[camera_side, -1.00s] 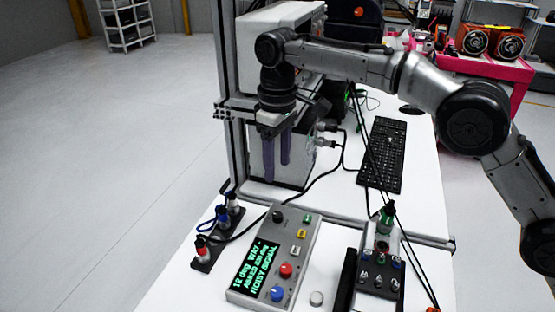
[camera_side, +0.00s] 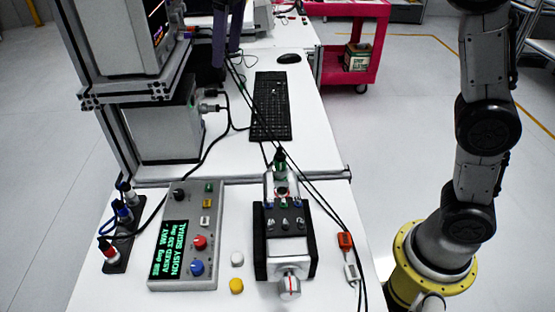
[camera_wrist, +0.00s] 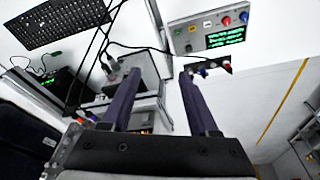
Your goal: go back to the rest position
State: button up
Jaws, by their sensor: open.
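My gripper (camera_side: 226,52) hangs at the top edge of the side view, with its two dark purple fingers pointing down beside the instrument rack. In the wrist view my gripper (camera_wrist: 160,75) has its fingers wide apart with nothing between them. It is well above the bench and away from the parts on it. The servo unit (camera_side: 288,245) sits in its black holder at the front of the bench. The grey control box (camera_side: 187,235) stands left of it, with green text on its screen; the box also shows in the wrist view (camera_wrist: 212,30).
A black keyboard (camera_side: 270,106) lies behind the servo unit. Black cables run across the bench. A strip with several plugs (camera_side: 120,235) is at the left. A white button (camera_side: 237,258) and a yellow one (camera_side: 236,286) lie between box and servo. Instruments stand on the rack (camera_side: 150,90).

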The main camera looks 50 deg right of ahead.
jog(key=s+d+r+m+t, duration=0.1)
jog(key=s+d, duration=0.4)
jog(key=s, duration=0.3)
jog(key=s+d+m+t, duration=0.1)
jog(key=s+d, duration=0.4)
jog(key=s, duration=0.2)
jog(key=s+d+f+m+t, duration=0.1)
jog(key=s+d+f+m, duration=0.1)
jog(key=s+f, duration=1)
notch_tip(320, 180, down, 3)
jog(key=shift+d+r+h, duration=0.1)
jog(key=shift+d+h, duration=0.3)
jog(key=shift+s, duration=0.1)
